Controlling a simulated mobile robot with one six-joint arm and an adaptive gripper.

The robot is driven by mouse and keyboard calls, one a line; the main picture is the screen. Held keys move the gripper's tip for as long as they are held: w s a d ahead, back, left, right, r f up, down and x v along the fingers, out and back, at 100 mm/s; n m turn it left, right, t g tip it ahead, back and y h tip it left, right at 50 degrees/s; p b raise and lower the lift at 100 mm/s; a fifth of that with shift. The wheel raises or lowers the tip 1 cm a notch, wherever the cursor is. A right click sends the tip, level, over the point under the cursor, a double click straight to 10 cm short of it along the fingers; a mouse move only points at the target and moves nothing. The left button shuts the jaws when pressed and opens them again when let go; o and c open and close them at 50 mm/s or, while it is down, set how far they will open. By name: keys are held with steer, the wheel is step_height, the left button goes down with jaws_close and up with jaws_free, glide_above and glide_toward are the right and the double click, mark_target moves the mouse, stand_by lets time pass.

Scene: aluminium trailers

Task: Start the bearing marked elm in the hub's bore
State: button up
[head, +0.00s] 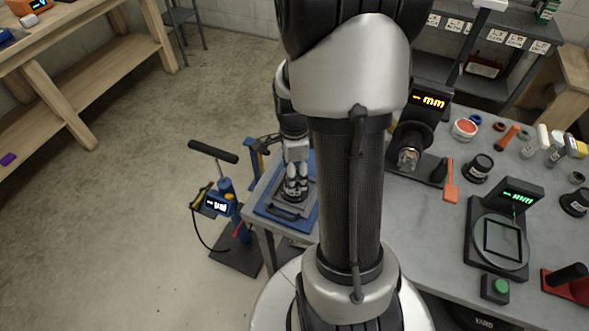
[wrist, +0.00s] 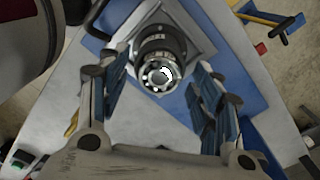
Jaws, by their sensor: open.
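My gripper (wrist: 162,88) is open, its blue-padded fingers apart on either side of a shiny bearing (wrist: 158,76). The bearing is a steel ring with a dark open centre. It shows at the upper end of the dark hub (wrist: 162,43), touching or very close to it; I cannot tell how deep it sits in the bore, which it hides. I can read no elm mark on it. In the head view my gripper (head: 296,165) points down over the hub (head: 294,190), which stands on a grey plate on a blue mat (head: 267,206).
A blue stand with a lit display (head: 216,205) and black handle is left of the table. Right of my arm are a gauge with an orange display (head: 430,101), a scale (head: 500,240), an orange scraper (head: 450,180) and several pots. The floor at left is clear.

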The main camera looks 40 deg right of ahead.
step_height(320, 180, up, 12)
stand_by(0.6)
stand_by(0.5)
steer(key=s+a+r+n+t, duration=0.1)
steer(key=s+a+r+n, duration=0.2)
steer(key=a+n, duration=0.3)
steer(key=s+a+r+n+t, duration=0.2)
steer(key=s+a+r+n, duration=0.1)
steer(key=a+n, duration=0.4)
steer(key=s+a+r+n+t, duration=0.1)
steer(key=s+a+r+n, duration=0.2)
steer(key=a+n, duration=0.4)
steer(key=n, duration=0.5)
steer(key=shift+s+t, duration=0.15)
steer(key=shift+t, duration=0.15)
